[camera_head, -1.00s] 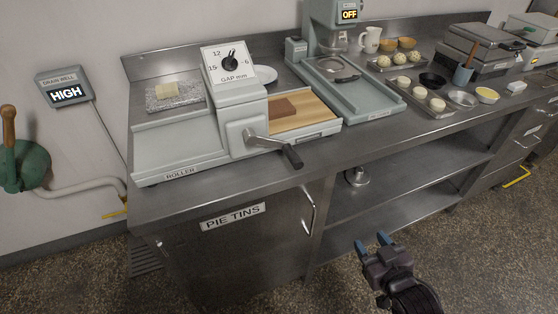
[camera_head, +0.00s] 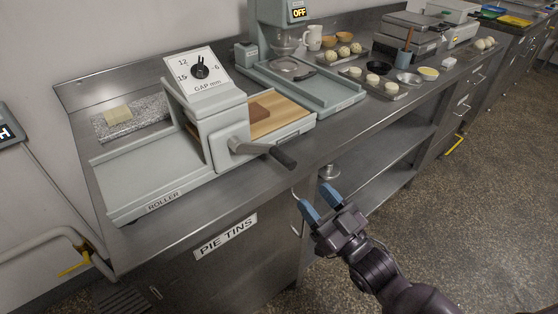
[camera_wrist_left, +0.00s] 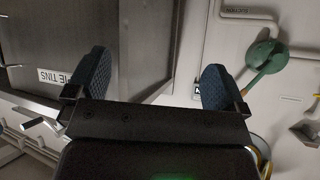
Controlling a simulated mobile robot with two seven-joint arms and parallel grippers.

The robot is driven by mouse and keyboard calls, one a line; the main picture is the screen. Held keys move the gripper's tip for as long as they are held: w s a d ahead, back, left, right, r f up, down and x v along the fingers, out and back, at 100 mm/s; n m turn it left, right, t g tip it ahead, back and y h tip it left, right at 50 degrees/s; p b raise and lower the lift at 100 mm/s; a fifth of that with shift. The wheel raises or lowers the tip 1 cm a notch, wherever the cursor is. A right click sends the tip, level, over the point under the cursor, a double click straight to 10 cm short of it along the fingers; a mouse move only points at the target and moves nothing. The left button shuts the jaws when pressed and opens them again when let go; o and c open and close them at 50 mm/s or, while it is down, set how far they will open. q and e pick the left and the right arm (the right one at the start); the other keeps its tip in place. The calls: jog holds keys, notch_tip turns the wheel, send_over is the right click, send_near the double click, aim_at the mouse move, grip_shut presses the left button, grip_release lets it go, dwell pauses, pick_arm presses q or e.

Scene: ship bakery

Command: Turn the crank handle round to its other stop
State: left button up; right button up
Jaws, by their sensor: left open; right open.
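The crank handle (camera_head: 282,157) has a dark grip on a grey metal arm at the front right side of the roller (camera_head: 222,122). My left gripper is not in the head view. In the left wrist view the left gripper (camera_wrist_left: 158,82) is open, with nothing between its fingers. The crank (camera_wrist_left: 42,122) appears small at the far left there, apart from the left gripper.
The steel counter (camera_head: 190,236) has a PIE TINS cupboard below the roller. A brown block (camera_head: 260,111) lies on the roller's wooden board. A pale press (camera_head: 300,75) stands to the right. A pipe (camera_head: 50,236) runs along the left wall. The floor (camera_head: 480,220) at right is clear.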

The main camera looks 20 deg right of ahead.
aim_at(286, 160)
jog(key=x, duration=1)
jog(key=shift+w+r, duration=0.1)
jog(key=shift+w, duration=0.2)
grip_shut()
